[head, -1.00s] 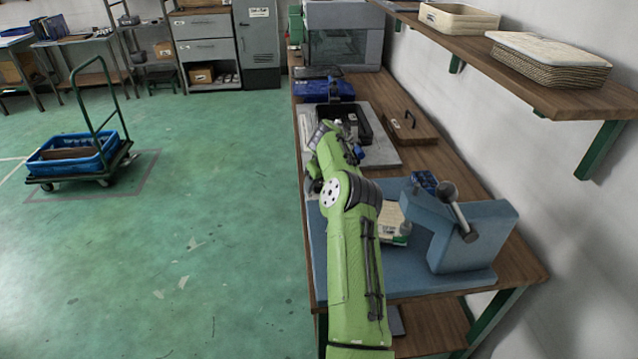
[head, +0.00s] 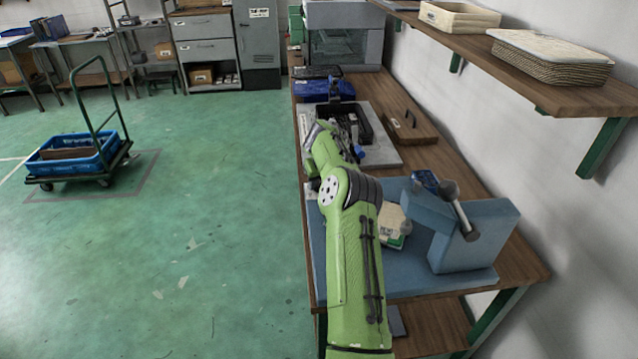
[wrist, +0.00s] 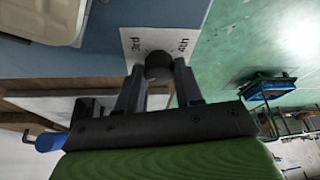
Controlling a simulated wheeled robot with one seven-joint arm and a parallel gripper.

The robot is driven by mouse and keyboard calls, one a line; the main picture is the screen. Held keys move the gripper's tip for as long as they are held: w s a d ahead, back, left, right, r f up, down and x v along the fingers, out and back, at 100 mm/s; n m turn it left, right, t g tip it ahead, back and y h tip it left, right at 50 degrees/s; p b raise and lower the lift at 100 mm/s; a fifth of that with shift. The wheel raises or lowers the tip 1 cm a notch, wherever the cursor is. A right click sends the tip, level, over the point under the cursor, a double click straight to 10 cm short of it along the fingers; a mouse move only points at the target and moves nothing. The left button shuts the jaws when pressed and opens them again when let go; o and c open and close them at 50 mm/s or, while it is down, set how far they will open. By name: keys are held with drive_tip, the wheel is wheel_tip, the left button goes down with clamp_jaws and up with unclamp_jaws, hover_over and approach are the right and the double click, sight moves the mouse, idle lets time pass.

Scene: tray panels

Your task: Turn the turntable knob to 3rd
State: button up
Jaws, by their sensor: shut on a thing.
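The dark round knob (wrist: 158,65) stands on a white label card (wrist: 130,42) in the wrist view. The card is printed "3rd" to the left of the knob and "4th" to the right. My gripper (wrist: 157,77) is shut on the knob, with one finger on each side of it. The knob's pointing direction cannot be made out. In the head view my arm hides the knob and the gripper tips.
A blue board (head: 410,280) on the wooden bench carries a blue-grey clamp-like block (head: 470,240) with a ball-ended lever. A cream object (head: 394,220) lies between my arm and the block. A black tray (head: 365,120) is farther back.

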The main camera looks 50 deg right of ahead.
drive_tip(key=m+h, duration=0.1)
drive_tip(key=m, duration=0.1)
drive_tip(key=shift+a+m+g+p, duration=0.15)
drive_tip(key=shift+m+g+p, duration=0.15)
drive_tip(key=shift+m, duration=0.1)
drive_tip(key=m+p, duration=0.2)
drive_tip(key=shift+w+r+m+g+h, duration=0.1)
drive_tip(key=shift+r+m+g+h, duration=0.05)
drive_tip(key=shift+m+g+h, duration=0.25)
drive_tip(key=m+g+p, duration=0.1)
drive_tip(key=m+p, duration=0.2)
drive_tip(key=p, duration=0.1)
drive_tip(key=shift+w+h, duration=0.1)
drive_tip(key=shift+h, duration=0.2)
drive_tip(key=m+g+p, duration=0.1)
drive_tip(key=m+p, duration=0.2)
drive_tip(key=shift+f+p, duration=0.2)
drive_tip(key=shift+p, duration=0.1)
drive_tip(key=o, duration=1)
drive_tip(key=shift+r, duration=0.1)
drive_tip(key=v, duration=0.5)
drive_tip(key=p+v, duration=0.1)
drive_tip(key=v, duration=0.4)
drive_tip(key=p+v, duration=0.1)
drive_tip(key=v, duration=0.4)
drive_tip(key=shift+w+a+r, duration=0.2)
drive_tip(key=shift+a, duration=0.15)
